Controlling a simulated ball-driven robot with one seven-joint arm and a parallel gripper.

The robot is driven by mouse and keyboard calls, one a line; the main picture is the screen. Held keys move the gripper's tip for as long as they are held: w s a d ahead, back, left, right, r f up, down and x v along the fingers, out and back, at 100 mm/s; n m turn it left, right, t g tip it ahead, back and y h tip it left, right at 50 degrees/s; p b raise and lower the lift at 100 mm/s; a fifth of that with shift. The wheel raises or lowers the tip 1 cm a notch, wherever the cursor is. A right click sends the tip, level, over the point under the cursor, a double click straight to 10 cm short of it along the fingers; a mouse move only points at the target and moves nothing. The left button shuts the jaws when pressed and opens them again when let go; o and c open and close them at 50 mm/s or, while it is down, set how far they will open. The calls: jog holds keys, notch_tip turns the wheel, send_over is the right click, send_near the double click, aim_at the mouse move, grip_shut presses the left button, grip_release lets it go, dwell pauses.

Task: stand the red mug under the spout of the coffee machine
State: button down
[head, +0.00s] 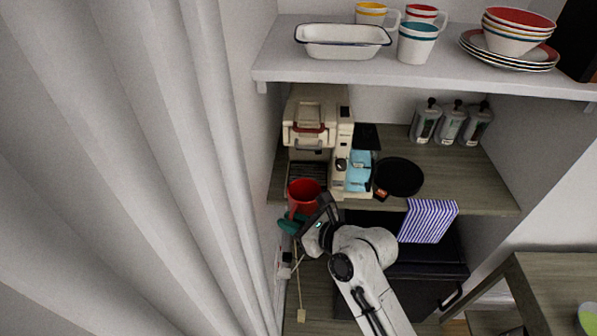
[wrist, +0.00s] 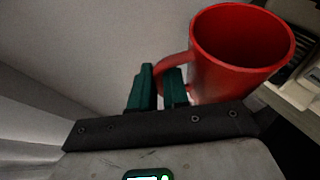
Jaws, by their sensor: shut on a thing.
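The red mug (head: 305,194) is upright at the front of the coffee machine (head: 312,122), over or just before its drip tray (head: 308,174). My gripper (head: 293,223) is at the mug's front left. In the wrist view, my gripper's green fingers (wrist: 160,88) are shut on the handle of the red mug (wrist: 240,50), which is at the left of the mug's body. I cannot tell whether the mug's base touches the tray. The spout is hard to make out under the machine's head.
A black round plate (head: 398,177) and a blue packet (head: 358,172) lie right of the machine. Several bottles (head: 451,122) stand at the back. The upper shelf (head: 440,72) holds crockery. A striped cloth (head: 428,221) hangs over the counter edge. A curtain (head: 190,150) is at left.

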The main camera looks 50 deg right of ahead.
aim_at(295, 183)
jog(key=w+d, duration=0.2)
jog(key=d, duration=0.1)
jog(key=w+d, duration=0.5)
jog(key=d, duration=0.1)
jog(key=shift+w+d+p, duration=0.3)
jog(key=w+d, duration=0.2)
jog(key=d, duration=0.1)
jog(key=shift+w+r, duration=0.1)
jog(key=shift+w, duration=0.05)
jog(key=shift+f, duration=0.85)
jog(key=c, duration=1.1)
grip_release()
